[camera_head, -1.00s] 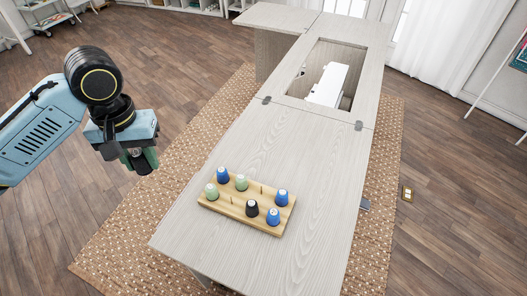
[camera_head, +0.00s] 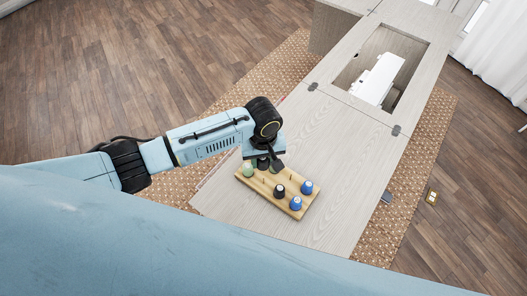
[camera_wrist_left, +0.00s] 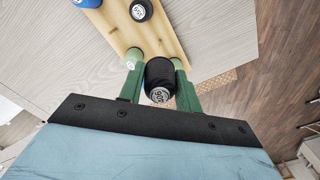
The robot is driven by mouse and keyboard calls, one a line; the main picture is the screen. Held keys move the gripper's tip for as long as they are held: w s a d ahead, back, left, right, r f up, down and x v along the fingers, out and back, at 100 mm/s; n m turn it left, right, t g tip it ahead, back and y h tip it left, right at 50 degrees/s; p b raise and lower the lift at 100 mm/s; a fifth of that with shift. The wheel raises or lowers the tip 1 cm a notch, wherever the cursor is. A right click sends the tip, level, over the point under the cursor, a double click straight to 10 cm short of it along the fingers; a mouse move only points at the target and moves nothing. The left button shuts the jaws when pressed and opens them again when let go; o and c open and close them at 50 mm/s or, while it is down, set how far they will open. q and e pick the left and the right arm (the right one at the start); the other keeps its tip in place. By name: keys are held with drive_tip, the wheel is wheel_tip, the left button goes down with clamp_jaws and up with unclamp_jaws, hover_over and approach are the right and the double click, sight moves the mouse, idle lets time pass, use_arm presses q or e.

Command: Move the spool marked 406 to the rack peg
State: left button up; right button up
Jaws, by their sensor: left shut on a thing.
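The black spool marked 406 (camera_wrist_left: 160,76) is between the green fingers of my left gripper (camera_wrist_left: 160,72) in the wrist view. The fingers are shut on it, and its label, upside down there, faces the camera. In the head view my left gripper (camera_head: 263,165) is at the back left end of the wooden rack (camera_head: 287,203). The gripper and arm hide part of that end. I cannot tell whether the spool touches a peg. The rack also shows in the wrist view (camera_wrist_left: 160,36). My right gripper is not in view.
On the rack stand a green spool (camera_head: 248,170), another black spool (camera_head: 279,190) and two blue spools, one at the back (camera_head: 306,187) and one in front (camera_head: 296,203). A pale green spool (camera_wrist_left: 133,58) is close by my left finger. The tabletop (camera_head: 340,150) behind is clear.

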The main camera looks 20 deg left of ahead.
use_arm(q)
drive_tip(key=shift+s+d+f, duration=0.1)
drive_tip(key=shift+s+f, duration=0.1)
drive_tip(key=shift+f, duration=0.2)
wheel_tip(320, 180, down, 5)
drive_tip(key=b, duration=0.6)
drive_tip(key=shift+b, duration=0.3)
drive_tip(key=shift+r+p, duration=0.3)
drive_tip(key=shift+p, duration=0.05)
drive_tip(key=shift+f, duration=0.8)
drive_tip(key=shift+p, duration=0.35)
drive_tip(key=shift+f+b, duration=0.5)
drive_tip(key=shift+f, duration=1.05)
